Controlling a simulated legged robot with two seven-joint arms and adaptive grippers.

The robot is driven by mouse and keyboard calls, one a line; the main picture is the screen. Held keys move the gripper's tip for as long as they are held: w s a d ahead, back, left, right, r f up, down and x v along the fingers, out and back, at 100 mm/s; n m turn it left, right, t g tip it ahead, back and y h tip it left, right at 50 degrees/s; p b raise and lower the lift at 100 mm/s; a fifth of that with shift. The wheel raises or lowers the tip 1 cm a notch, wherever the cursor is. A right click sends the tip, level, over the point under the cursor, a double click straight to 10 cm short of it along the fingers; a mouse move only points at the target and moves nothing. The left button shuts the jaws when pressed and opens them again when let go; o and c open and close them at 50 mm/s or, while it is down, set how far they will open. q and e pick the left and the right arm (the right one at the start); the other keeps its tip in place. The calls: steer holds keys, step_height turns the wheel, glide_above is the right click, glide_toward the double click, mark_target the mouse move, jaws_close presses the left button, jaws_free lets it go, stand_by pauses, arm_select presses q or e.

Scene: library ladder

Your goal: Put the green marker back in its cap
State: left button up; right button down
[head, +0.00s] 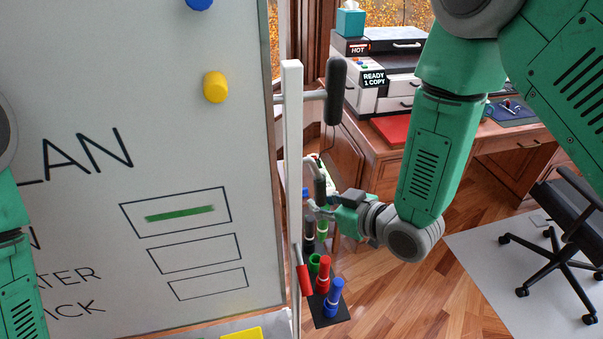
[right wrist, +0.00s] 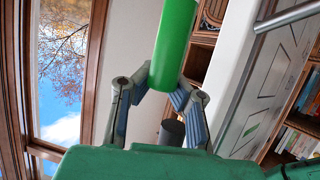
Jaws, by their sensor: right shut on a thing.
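The green marker (right wrist: 176,45) is a thick green cylinder between the two fingers of my right gripper (right wrist: 166,88) in the right wrist view. The gripper is shut on it, and its far end runs out of the picture. In the head view my right gripper (head: 314,206) is just right of the whiteboard's edge, above and behind the marker rack (head: 330,322). A dark green cap-like piece (head: 314,264) stands in the rack, apart from the gripper. I cannot tell for sure that it is the marker's cap. Only my left arm shows; its gripper is out of view.
The whiteboard (head: 200,130) with a green stroke fills the left. Red (head: 323,274) and blue (head: 334,297) markers stand in the rack; a white post (head: 292,150) rises beside it. A desk (head: 390,160) with a printer and an office chair (head: 570,225) are at the right.

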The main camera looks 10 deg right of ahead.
mark_target(323, 224)
steer(key=shift+r, duration=0.35)
steer(key=f+b, duration=0.2)
steer(key=f, duration=0.1)
steer(key=f+b, duration=0.2)
steer(key=shift+s+a+f, duration=0.1)
steer(key=shift+a, duration=0.15)
steer(key=shift+a+f, duration=0.25)
steer(key=shift+f, duration=0.05)
arm_select(q)
steer(key=f, duration=0.3)
steer(key=shift+a+f, duration=0.3)
steer(key=shift+f, duration=0.1)
arm_select(e)
steer(key=shift+a, duration=0.35)
steer(key=shift+d, duration=0.1)
